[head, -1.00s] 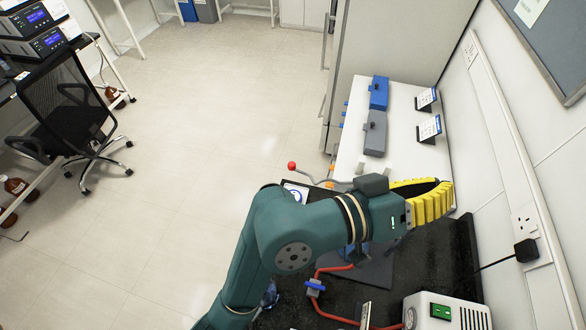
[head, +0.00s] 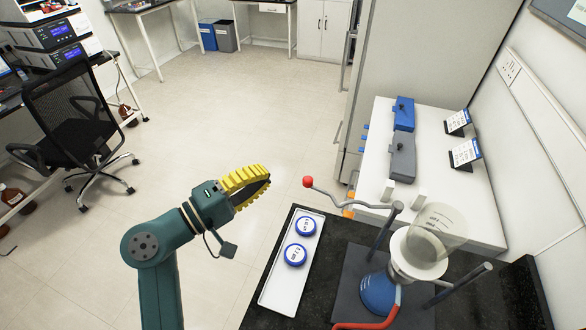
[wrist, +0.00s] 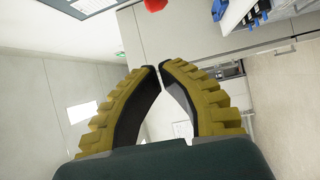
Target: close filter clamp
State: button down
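The filter stand (head: 352,285) is on the black bench at the lower right. It carries a clear glass funnel (head: 437,228) on a white filter body (head: 408,262), above a blue flask (head: 379,293). A grey lever (head: 352,198) with a red ball knob (head: 308,182) reaches out to the left from the stand's post. A red shape at the top of the wrist view (wrist: 155,5) appears to be this knob. My gripper (head: 268,181) is left of the knob, apart from it. Its yellow-ribbed fingers are empty, with tips nearly meeting (wrist: 160,66).
A white tray (head: 270,287) with two blue-rimmed round discs (head: 300,241) lies left of the stand. A red hose (head: 372,325) runs at the front. A white side table (head: 440,150) holds blue and grey boxes. Open floor is to the left.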

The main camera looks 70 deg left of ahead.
jog(key=w, duration=0.8)
jog(key=shift+r, duration=0.1)
dwell(0.3)
